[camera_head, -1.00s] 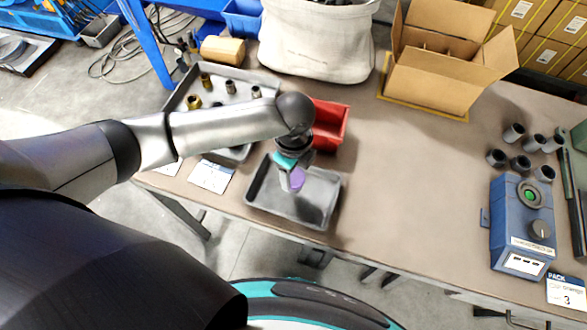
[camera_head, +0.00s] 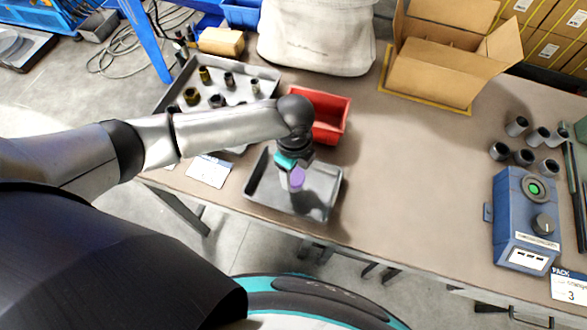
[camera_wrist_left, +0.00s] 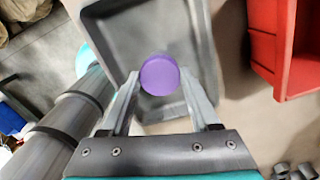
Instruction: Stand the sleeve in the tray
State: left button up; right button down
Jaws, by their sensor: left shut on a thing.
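My left gripper (camera_head: 290,184) is over the empty-looking grey tray (camera_head: 322,193) at the front edge of the table. It is shut on the purple sleeve (camera_head: 297,178). In the left wrist view the sleeve (camera_wrist_left: 160,75) is a round purple end between the two fingers, with the grey tray (camera_wrist_left: 198,50) behind and around it. The sleeve seems upright inside the tray's outline. I cannot tell whether its bottom touches the tray floor. My right gripper is in neither view.
A red bin (camera_head: 338,122) stands just behind the tray. A larger grey tray (camera_head: 186,82) with several fittings is at the back left. A blue box (camera_head: 522,218) and several dark grey cylinders (camera_head: 524,157) are at the right. The middle right of the table is clear.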

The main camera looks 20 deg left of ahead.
pick_arm(q)
jog(key=shift+f, duration=0.45)
jog(key=o, duration=1.5)
jog(key=shift+c, duration=0.2)
notch_tip(320, 180, up, 15)
jog(key=p, duration=0.3)
jog(key=shift+r, duration=0.15)
